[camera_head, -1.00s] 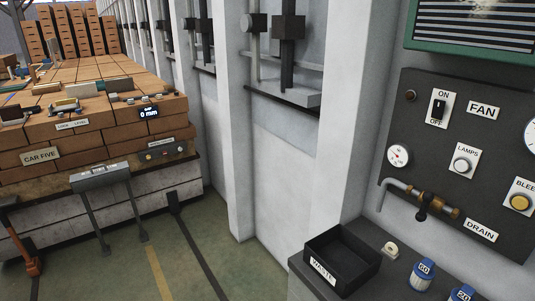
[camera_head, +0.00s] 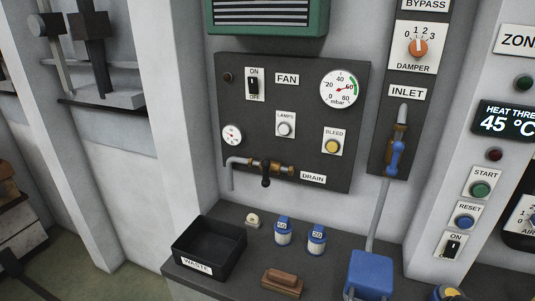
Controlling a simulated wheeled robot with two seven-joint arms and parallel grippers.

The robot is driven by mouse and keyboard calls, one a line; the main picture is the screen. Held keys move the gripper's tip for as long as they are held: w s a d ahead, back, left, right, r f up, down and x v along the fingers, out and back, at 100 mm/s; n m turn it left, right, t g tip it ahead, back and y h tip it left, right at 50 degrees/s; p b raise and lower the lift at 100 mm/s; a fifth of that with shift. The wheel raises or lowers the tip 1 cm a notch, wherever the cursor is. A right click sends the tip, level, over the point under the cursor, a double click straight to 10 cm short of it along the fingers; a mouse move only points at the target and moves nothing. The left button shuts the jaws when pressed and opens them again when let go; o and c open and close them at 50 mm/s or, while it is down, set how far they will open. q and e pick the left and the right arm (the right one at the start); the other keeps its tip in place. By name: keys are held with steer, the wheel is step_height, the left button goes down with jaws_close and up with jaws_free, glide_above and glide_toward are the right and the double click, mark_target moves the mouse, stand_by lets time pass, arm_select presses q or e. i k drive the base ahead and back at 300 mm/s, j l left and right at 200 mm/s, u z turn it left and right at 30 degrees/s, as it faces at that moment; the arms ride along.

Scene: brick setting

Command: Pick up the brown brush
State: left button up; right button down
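A brown brush (camera_head: 283,280) lies on the dark grey shelf (camera_head: 228,285), near its front edge. It has a brown block-shaped body with a smaller raised grip on top. It sits to the right of the black waste bin and in front of two blue-and-white containers. Nothing covers it. Neither of my grippers shows in the head view.
The black bin marked WASTE (camera_head: 209,250) stands left of the brush. Two blue-topped containers (camera_head: 283,232) (camera_head: 316,240) and a small cream item (camera_head: 253,220) stand behind it. A blue box (camera_head: 369,273) is at the right. A drain valve (camera_head: 265,172) juts out above the shelf.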

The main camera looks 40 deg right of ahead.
mark_target(288, 284)
steer(key=z, duration=1.25)
